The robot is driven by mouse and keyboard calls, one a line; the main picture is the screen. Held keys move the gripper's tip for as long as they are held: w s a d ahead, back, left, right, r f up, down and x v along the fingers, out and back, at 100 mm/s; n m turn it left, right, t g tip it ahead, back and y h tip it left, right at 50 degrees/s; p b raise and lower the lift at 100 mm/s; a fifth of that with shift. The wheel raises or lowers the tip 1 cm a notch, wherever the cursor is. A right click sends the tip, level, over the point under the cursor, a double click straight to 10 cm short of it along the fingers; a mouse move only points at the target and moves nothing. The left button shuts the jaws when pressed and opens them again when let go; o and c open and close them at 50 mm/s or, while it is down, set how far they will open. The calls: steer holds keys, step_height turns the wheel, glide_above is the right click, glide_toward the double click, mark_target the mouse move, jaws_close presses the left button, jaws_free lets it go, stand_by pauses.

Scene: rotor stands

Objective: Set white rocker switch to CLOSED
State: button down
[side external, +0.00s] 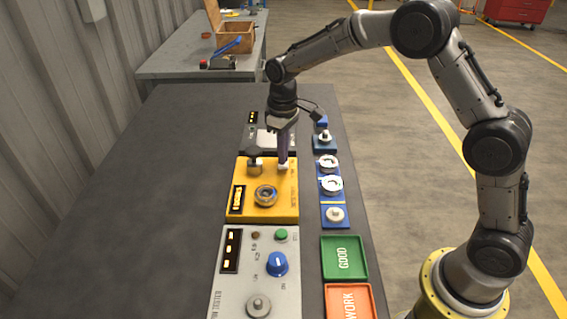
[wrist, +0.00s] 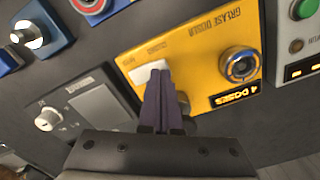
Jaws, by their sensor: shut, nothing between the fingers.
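The white rocker switch (side external: 284,168) is on the yellow panel (side external: 288,205), near its far right corner. In the wrist view the switch (wrist: 139,77) shows as a white block, partly covered by my fingers. My gripper (side external: 283,160) points down with its dark purple fingers shut and empty, the tips at the switch. In the wrist view the fingertips (wrist: 158,74) overlap the switch; I cannot tell whether they touch it. Small lettering sits beside the switch, too blurred to read surely. Which way the rocker is tipped is unclear.
The yellow panel also has a round dial (side external: 265,195), a lit display (side external: 237,199) and a dark knob part (side external: 255,162) left of the fingers. A grey panel (side external: 240,290) is nearer. Blue stands (side external: 334,214) and green (side external: 357,270) and orange trays line the right. The table's left is clear.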

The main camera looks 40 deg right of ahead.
steer(key=shift+f, duration=0.7)
stand_by(0.3)
steer(key=shift+r, duration=3.55)
steer(key=s+d+r+t, duration=0.1)
steer(key=s+r+t, duration=0.15)
steer(key=r, duration=0.65)
steer(key=s+d+r+m+t, duration=0.1)
steer(key=s+r, duration=0.3)
steer(key=s, duration=0.2)
steer(key=s+d+r+t, duration=0.1)
steer(key=s+r, duration=0.2)
steer(key=s, duration=0.4)
steer(key=s+f+m, duration=0.1)
steer(key=s+f, duration=0.2)
steer(key=s, duration=0.5)
steer(key=s+f+m+t, duration=0.1)
steer(key=s+f, duration=0.3)
steer(key=s, duration=0.4)
steer(key=shift+d+f, duration=0.2)
steer(key=shift+f, duration=0.1)
